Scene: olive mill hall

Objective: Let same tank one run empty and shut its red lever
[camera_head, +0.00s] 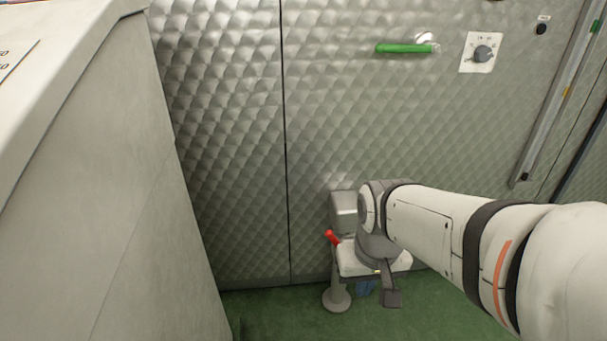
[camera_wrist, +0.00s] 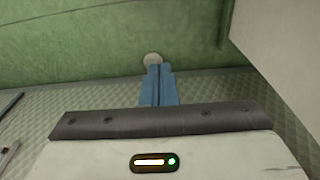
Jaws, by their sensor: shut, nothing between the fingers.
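A red lever (camera_head: 332,237) shows in the head view just left of my wrist, tilted, at the front of a grey box-topped fitting (camera_head: 344,206) by the quilted metal wall of the tank (camera_head: 230,150). A round grey foot (camera_head: 336,299) stands on the floor below it. My gripper's blue fingers (camera_head: 365,287) show below my wrist, low and right of the lever, apart from it. In the wrist view the fingers (camera_wrist: 159,85) are together and empty. A pale round disc (camera_wrist: 152,59) lies beyond their tips. My wrist hides part of the fitting.
A green bar handle (camera_head: 405,48) and a dial on a white plate (camera_head: 482,53) are high on the wall. A large pale block (camera_head: 95,190) fills the left side. Green floor (camera_head: 270,315) is clear between the block and the foot.

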